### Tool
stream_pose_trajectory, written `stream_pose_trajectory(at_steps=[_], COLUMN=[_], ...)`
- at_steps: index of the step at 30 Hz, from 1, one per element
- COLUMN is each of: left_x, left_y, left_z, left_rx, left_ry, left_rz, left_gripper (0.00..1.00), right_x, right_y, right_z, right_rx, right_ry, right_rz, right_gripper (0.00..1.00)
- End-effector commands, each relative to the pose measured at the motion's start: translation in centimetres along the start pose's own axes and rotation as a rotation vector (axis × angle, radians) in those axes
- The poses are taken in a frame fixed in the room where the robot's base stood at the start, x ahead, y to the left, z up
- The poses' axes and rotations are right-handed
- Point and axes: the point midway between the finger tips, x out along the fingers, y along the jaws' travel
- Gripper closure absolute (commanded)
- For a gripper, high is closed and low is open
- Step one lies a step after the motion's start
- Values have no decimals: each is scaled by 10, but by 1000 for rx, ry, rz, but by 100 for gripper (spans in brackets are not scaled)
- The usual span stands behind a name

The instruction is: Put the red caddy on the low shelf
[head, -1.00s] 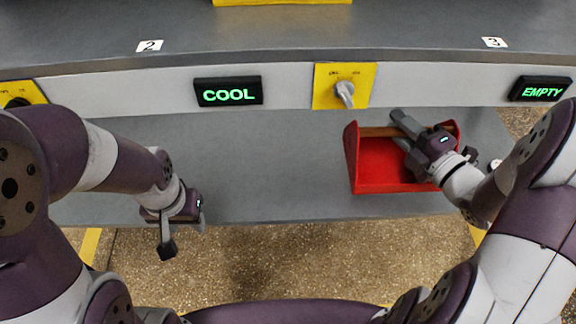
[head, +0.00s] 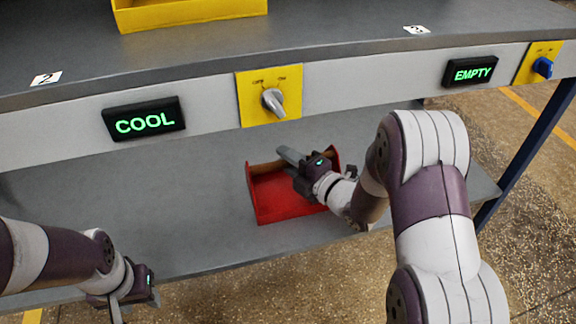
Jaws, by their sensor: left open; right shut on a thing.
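The red caddy (head: 285,203) is an open red box with a brown bar handle (head: 263,168) along its top. It appears upright over the grey low shelf (head: 150,215), near the front edge; I cannot tell whether its base touches the shelf. My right gripper (head: 294,160) is shut on the caddy's handle and hides part of it and of the right end. My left gripper (head: 118,308) is open and empty at the bottom left, in front of the shelf edge and partly cut off by the frame.
Above the shelf, the counter front carries a COOL display (head: 144,119), an EMPTY display (head: 470,71), a grey knob (head: 273,101) and a blue knob (head: 543,67). A yellow tray (head: 190,12) stands on the counter. A dark blue leg (head: 520,155) bounds the right. The shelf left of the caddy is clear.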

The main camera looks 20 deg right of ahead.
Motion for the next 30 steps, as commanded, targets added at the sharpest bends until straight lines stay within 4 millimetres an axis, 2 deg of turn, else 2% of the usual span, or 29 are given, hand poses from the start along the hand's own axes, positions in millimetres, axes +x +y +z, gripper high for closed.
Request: stream_pose_trajectory(at_steps=[10,11,13,23,26,30], left_x=[4,4,3,-1,-5,-16], left_y=[0,0,0,0,0,0], left_z=[0,0,0,0,-1,-2], left_rx=[0,0,0,0,0,0], left_ry=[0,0,0,0,0,0], left_rz=[0,0,0,0,0,0], left_gripper=[54,54,54,54,54,54], right_x=[0,0,0,0,-11,-40], right_y=[-3,-4,-3,1,1,3], right_z=[1,0,0,0,1,2], right_rx=[-4,-2,-1,-1,0,1], right_ry=[0,0,0,0,-3,-5], right_rz=[7,2,2,2,0,-1], right_gripper=[100,71,49,49,49,49])
